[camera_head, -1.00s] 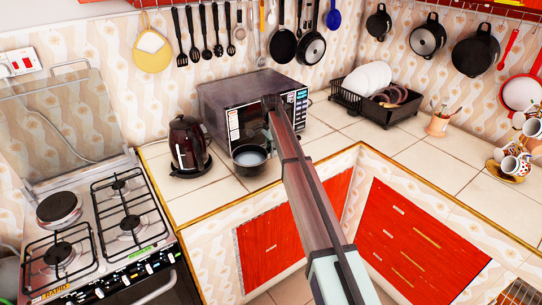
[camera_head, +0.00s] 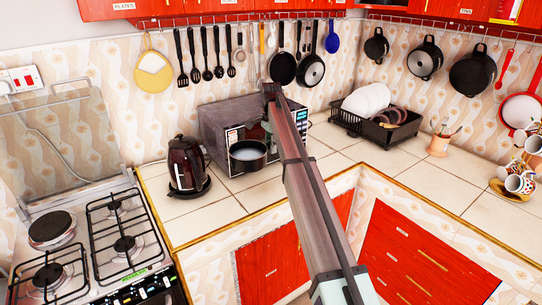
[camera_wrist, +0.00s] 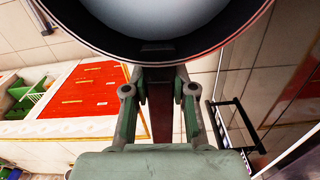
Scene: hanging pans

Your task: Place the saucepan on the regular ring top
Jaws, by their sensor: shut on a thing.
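The saucepan (camera_head: 248,155) is dark outside and pale grey inside. It is upright in front of the microwave, and seems held clear of the counter. My gripper (camera_wrist: 160,80) is shut on its handle (camera_wrist: 161,118); the pan's round body (camera_wrist: 160,25) fills the top of the wrist view. In the head view my arm partly hides the gripper. The stove (camera_head: 85,230) at the left has gas rings, including one at back right (camera_head: 115,206) and one at front right (camera_head: 124,245), and a solid round plate (camera_head: 50,228). I cannot tell which ring is the regular one.
A dark kettle (camera_head: 186,165) stands on the counter between stove and saucepan. The microwave (camera_head: 228,110) is close behind the pan. A dish rack (camera_head: 378,125) with plates is to the right. Utensils and pans hang above. The stove's tops look empty.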

